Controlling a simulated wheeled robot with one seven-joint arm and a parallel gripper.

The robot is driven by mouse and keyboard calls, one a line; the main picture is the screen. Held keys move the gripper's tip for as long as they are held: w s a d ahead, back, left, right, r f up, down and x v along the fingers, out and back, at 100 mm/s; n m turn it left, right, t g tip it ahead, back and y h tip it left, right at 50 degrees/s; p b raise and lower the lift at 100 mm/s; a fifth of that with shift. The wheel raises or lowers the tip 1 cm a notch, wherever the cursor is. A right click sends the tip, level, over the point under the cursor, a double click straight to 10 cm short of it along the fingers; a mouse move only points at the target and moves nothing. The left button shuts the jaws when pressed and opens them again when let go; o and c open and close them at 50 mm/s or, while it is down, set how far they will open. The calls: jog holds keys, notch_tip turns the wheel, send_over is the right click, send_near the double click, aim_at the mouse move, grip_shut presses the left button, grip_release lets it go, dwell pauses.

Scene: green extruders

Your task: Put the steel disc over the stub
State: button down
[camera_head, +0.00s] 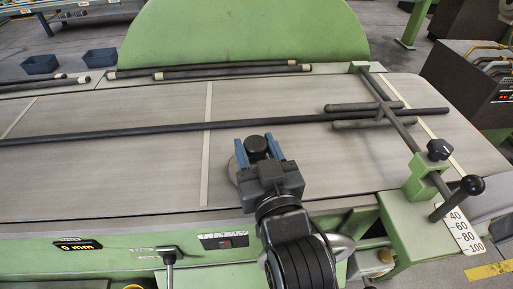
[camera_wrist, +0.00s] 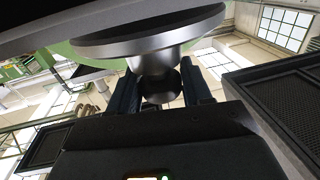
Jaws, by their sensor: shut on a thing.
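The steel disc (camera_wrist: 150,40) fills the upper part of the wrist view, with a short pale hub (camera_wrist: 158,60) and a dark round knob (camera_wrist: 160,88) on it. My gripper (camera_wrist: 160,92) has one finger on each side of the knob and is shut on it. In the head view my gripper (camera_head: 257,147) is over the middle of the long flat machine top, with the black knob between its blue fingers. Only a grey edge of the disc (camera_head: 236,172) shows left of the gripper; the rest is hidden. I cannot make out the stub in either view.
A long dark bar (camera_head: 130,132) lies across the machine top (camera_head: 110,180) behind my gripper. A crossbar with rods (camera_head: 383,110) and a clamp with a black-balled lever (camera_head: 472,185) stand at right. More rods (camera_head: 205,71) lie along the far edge.

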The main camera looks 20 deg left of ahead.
jog(key=shift+f, duration=0.15)
jog(key=shift+f, duration=0.15)
jog(key=shift+c, duration=2.4)
grip_release()
jog(key=b+v, duration=0.1)
jog(key=v, duration=1.1)
jog(key=shift+b, duration=0.35)
